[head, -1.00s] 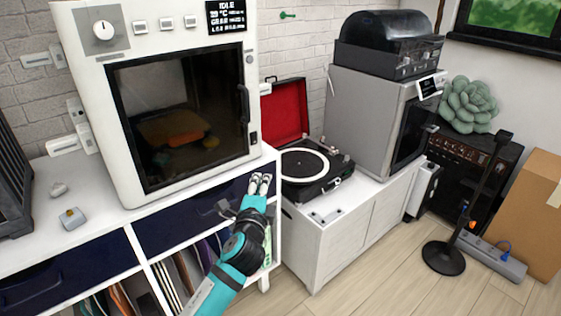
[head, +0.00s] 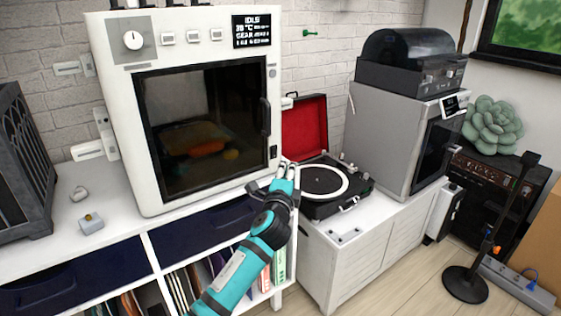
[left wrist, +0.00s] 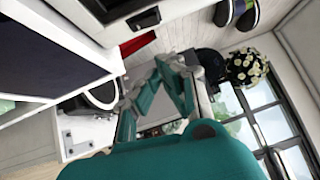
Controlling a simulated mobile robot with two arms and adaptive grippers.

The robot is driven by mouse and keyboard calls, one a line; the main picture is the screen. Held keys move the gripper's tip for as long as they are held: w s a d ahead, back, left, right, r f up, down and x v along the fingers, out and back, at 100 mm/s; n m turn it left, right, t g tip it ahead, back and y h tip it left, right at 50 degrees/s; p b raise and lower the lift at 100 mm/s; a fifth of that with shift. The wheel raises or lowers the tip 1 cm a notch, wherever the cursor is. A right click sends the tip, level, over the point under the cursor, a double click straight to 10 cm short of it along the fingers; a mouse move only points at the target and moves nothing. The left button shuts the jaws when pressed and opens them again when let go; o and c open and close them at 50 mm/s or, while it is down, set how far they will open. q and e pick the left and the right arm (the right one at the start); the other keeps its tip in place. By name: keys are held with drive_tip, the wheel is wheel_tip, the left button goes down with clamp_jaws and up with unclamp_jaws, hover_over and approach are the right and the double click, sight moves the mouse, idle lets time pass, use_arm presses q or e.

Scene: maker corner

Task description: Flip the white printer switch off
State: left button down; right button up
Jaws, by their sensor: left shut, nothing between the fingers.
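The white printer (head: 206,22) stands on the white shelf unit, its dark door closed and its display reading IDLE. A small dark switch-like part (head: 273,152) sits on the front frame, low at the right of the door, below the handle. Its on or off position is too small to tell. My left gripper (head: 287,168) is shut and empty, just below and right of that part, near the printer's lower right corner. I cannot tell whether it touches the printer. The left wrist view shows its fingers (left wrist: 168,62) with nothing held. My right gripper is not in view.
An open turntable (head: 322,182) with a red lid is close to the right of my left gripper. A grey machine (head: 395,130) stands behind it. Dark drawers (head: 205,228) are below the printer. A small grey block (head: 90,223) lies at left.

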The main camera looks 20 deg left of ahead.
use_arm(q)
drive_tip(key=shift+w+a+r, duration=0.15)
drive_tip(key=shift+w+a, duration=0.7)
drive_tip(key=shift+w, duration=0.2)
drive_tip(key=shift+w+a+r, duration=0.15)
drive_tip(key=shift+w+a, duration=0.65)
drive_tip(key=shift+w, duration=0.2)
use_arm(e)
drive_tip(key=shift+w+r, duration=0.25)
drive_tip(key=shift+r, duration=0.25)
use_arm(q)
drive_tip(key=shift+w+a+r+p, duration=0.15)
drive_tip(key=shift+r+p, duration=0.15)
drive_tip(key=shift+p, duration=0.75)
drive_tip(key=shift+f, duration=0.2)
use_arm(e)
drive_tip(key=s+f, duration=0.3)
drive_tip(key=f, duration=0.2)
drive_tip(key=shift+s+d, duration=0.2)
use_arm(q)
drive_tip(key=s+d, duration=0.1)
drive_tip(key=s, duration=1.1)
drive_tip(key=shift+d+f, duration=0.2)
drive_tip(key=shift+f, duration=0.05)
